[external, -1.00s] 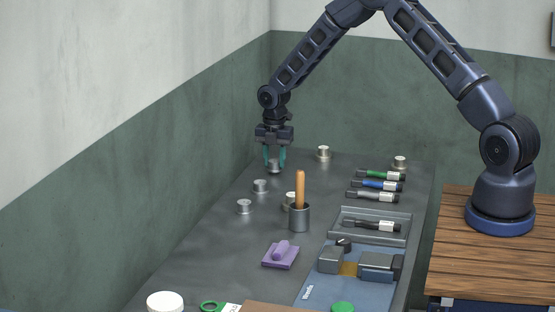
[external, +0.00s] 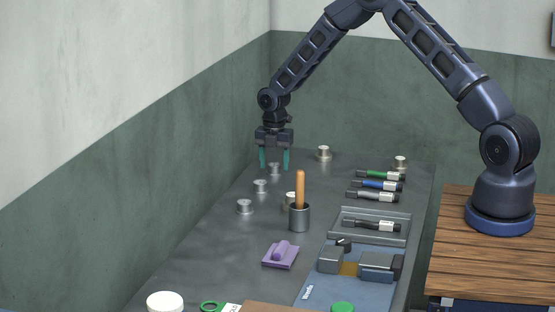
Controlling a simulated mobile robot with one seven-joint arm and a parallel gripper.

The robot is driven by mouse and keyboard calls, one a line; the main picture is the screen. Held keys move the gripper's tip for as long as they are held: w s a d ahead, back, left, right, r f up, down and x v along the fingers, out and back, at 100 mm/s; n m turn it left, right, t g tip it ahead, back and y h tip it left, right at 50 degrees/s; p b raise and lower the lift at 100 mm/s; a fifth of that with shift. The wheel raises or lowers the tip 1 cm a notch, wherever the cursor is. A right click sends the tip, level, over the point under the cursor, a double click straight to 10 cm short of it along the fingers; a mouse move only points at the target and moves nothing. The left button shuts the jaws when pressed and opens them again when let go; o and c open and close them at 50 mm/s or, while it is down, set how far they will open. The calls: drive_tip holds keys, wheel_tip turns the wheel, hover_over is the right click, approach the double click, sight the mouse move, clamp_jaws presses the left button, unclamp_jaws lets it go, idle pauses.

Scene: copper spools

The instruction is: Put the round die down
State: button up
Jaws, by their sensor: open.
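The round die (external: 275,169) is a small metallic spool-shaped piece at the far end of the dark bench (external: 215,239). It appears to stand upright on the bench top. My gripper (external: 274,160) is directly above and around it, with its two teal fingers spread wide apart. Gaps show between the die and both fingers, so the gripper is open and holds nothing. Similar metal pieces stand nearby: one (external: 261,186) just in front, one (external: 245,206) nearer the left edge, and one (external: 323,153) behind to the right.
A grey cup (external: 299,218) with a wooden handle hides part of another piece. Several markers (external: 380,184), a grey tray (external: 343,236), a purple tool (external: 281,254) and a blue mat (external: 314,289) fill the right and front. The left wall runs along the bench.

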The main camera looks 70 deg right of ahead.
sight(275, 163)
wheel_tip(275, 163, up, 11)
drive_tip(key=s+a+r+m+h, duration=0.1)
drive_tip(key=s+a+r+m, duration=0.15)
drive_tip(key=a+r, duration=0.4)
drive_tip(key=s+a+r+m, duration=0.1)
drive_tip(key=s+a+r, duration=0.2)
drive_tip(key=r, duration=0.6)
drive_tip(key=s+a+r+m+t, duration=0.2)
drive_tip(key=s+a+r+m, duration=0.2)
drive_tip(key=s+a+r, duration=0.7)
drive_tip(key=s+a+r+m+t, duration=0.1)
drive_tip(key=s+a+r+m, duration=0.25)
drive_tip(key=s, duration=0.45)
drive_tip(key=s+a+r+m, duration=0.2)
drive_tip(key=s+a+r, duration=0.25)
drive_tip(key=s, duration=0.35)
drive_tip(key=s+a+f+m, duration=0.1)
drive_tip(key=s+a+m, duration=0.1)
drive_tip(key=s, duration=0.5)
drive_tip(key=s+a+f+m+t+y, duration=0.1)
drive_tip(key=s+a+m, duration=0.1)
drive_tip(key=s, duration=0.5)
drive_tip(key=shift+s+a+f+m+t, duration=0.2)
drive_tip(key=shift+s+a+m+t, duration=0.1)
drive_tip(key=shift+m, duration=0.2)
